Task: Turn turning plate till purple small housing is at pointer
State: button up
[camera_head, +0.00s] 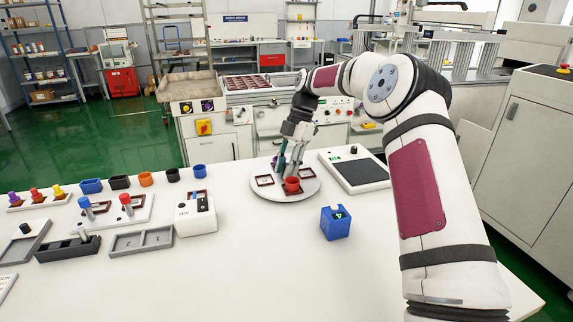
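The turning plate (311,187) is a round light-grey disc on the white table, with dark-red square-framed nests on it. A red round housing (292,185) sits in the front nest. A left nest (264,181) shows a pale middle. My gripper (290,167) points down over the plate, just behind the red housing. Its fingers are small here; I cannot tell whether they are open or touch anything.
A dark-topped flat device (357,171) lies to the right. A white box (196,215), grey trays (141,240) and several coloured housings (145,179) fill the left. The front middle is clear.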

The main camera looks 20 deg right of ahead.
jog(key=v, duration=1.2)
jog(key=shift+s, duration=0.15)
dwell(0.4)
